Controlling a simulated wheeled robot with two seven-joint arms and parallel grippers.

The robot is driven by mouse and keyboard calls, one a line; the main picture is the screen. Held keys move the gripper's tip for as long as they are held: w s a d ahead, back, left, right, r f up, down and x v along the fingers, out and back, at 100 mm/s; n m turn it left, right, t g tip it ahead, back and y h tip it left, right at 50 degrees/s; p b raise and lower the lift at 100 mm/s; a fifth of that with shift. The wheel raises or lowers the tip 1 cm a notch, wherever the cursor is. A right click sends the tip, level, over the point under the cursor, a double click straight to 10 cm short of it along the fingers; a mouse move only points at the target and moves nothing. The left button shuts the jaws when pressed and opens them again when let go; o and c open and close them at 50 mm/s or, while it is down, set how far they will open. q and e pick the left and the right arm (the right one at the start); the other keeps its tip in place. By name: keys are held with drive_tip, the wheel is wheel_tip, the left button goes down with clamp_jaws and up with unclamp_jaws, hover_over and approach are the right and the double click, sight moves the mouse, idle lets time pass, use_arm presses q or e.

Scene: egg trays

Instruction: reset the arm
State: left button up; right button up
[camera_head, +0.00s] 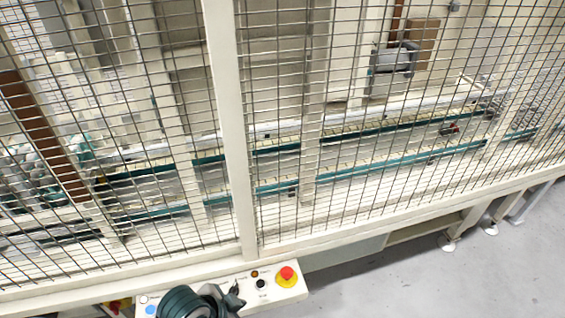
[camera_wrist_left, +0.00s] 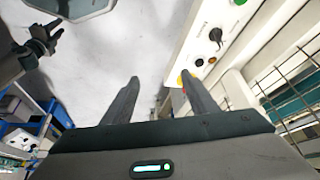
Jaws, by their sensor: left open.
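My left gripper (camera_wrist_left: 160,80) is open in the left wrist view. Its two dark fingers stand well apart, with only pale floor between them. The right-hand finger overlaps the view of the control panel near its red and yellow button; I cannot tell whether they touch. A dark gripper, seemingly my right one (camera_wrist_left: 42,42), shows at the upper left of the same view; its jaw opening is unclear. In the head view, a dark part of my arm shows at the bottom edge, over the control panel (camera_head: 289,292).
A wire mesh fence with a cream post (camera_head: 229,130) spans the head view. Behind it run green-edged conveyor rails (camera_head: 390,158). Grey floor (camera_head: 440,285) lies clear at the lower right. Blue bins (camera_wrist_left: 38,112) show at the left in the wrist view.

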use_arm(q)
drive_tip(key=s+a+f+n+y, duration=0.4)
drive_tip(key=s+a+n, duration=0.5)
drive_tip(key=s+a, duration=0.4)
wheel_tip(320, 180, down, 28)
drive_tip(key=a+g+b, duration=0.1)
drive_tip(key=b, duration=0.1)
drive_tip(key=s+a+f+m+g+b, duration=0.1)
drive_tip(key=s+a+f, duration=0.2)
drive_tip(key=s+f, duration=1.5)
wheel_tip(320, 180, down, 2)
drive_tip(key=shift+s+f, duration=0.15)
drive_tip(key=shift+s, duration=0.1)
drive_tip(key=shift+a, duration=0.1)
